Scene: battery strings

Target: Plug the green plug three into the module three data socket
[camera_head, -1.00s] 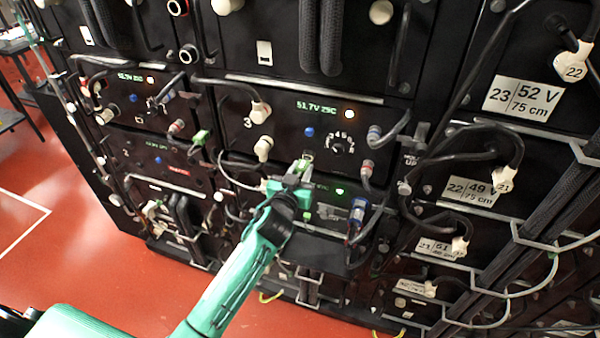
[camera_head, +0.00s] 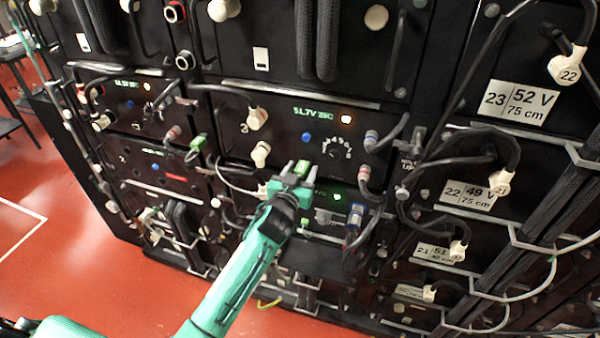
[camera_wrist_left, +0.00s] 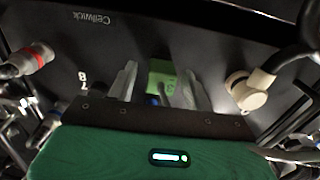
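A green plug (camera_head: 302,168) is at the lower edge of the module three panel (camera_head: 290,140), below its blue button. I cannot tell how deep it sits in a socket. My left gripper (camera_head: 301,173) is at the plug, its fingers spread on either side of it. In the left wrist view the green plug (camera_wrist_left: 162,74) lies between the fingertips of my left gripper (camera_wrist_left: 158,85), with a visible gap to the left finger. The right finger partly overlaps the plug's edge. My right gripper is not in view.
Another green plug (camera_head: 198,142) hangs at the module to the left. A pale round connector (camera_head: 261,153) and a looping light cable are left of my gripper. In the wrist view, a beige connector (camera_wrist_left: 252,92) is close to the right finger.

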